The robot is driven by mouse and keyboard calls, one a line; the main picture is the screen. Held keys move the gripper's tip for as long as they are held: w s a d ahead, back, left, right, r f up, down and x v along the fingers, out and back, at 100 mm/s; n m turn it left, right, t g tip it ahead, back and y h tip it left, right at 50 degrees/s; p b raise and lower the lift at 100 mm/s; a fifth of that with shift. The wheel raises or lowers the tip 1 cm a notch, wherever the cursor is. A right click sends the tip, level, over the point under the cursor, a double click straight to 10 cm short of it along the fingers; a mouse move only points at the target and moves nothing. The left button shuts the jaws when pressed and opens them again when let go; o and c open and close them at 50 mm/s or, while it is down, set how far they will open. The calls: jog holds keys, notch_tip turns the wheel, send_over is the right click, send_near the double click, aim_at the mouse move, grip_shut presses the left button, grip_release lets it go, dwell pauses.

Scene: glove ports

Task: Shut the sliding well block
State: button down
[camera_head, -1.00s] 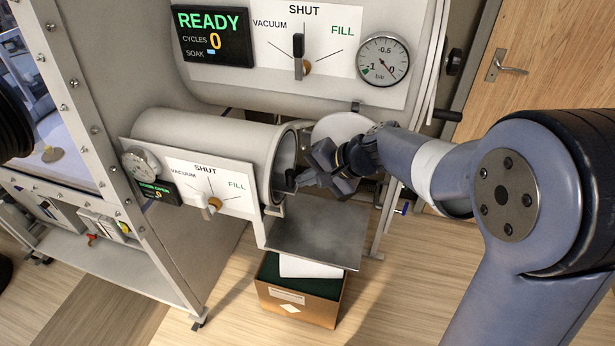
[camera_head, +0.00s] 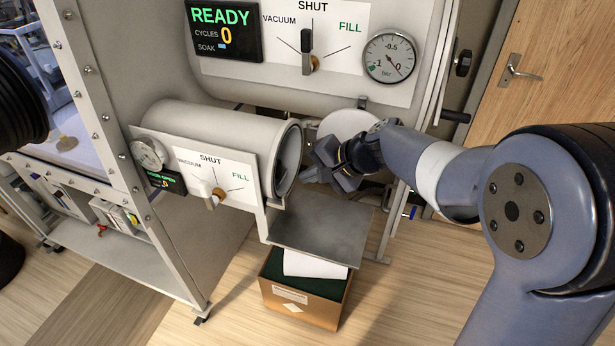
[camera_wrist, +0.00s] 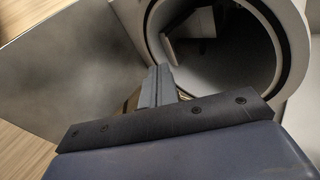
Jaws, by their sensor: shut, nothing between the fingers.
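My gripper (camera_head: 306,174) is shut and empty just outside the open mouth of the small antechamber tube (camera_head: 220,130), above the metal shelf. Its closed fingers (camera_wrist: 157,85) point toward the round opening in the wrist view. Inside the tube (camera_wrist: 285,40), a dark angular piece with a pale edge (camera_wrist: 180,50) shows near the opening's left side. I cannot tell whether this piece is the sliding well block. I cannot identify the block for certain in either view, and much of the tube's inside is dark.
A metal shelf (camera_head: 320,235) juts out below the tube mouth. A cardboard box (camera_head: 305,300) with a white item stands on the floor beneath. The round door (camera_head: 345,124) is swung open behind my gripper. A panel with a handle (camera_head: 217,192) faces the tube's front.

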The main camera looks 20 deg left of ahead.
jog(key=v, duration=0.9)
jog(key=shift+d+r+b, duration=0.25)
jog(key=shift+r+b, duration=0.1)
jog(key=shift+b, duration=0.05)
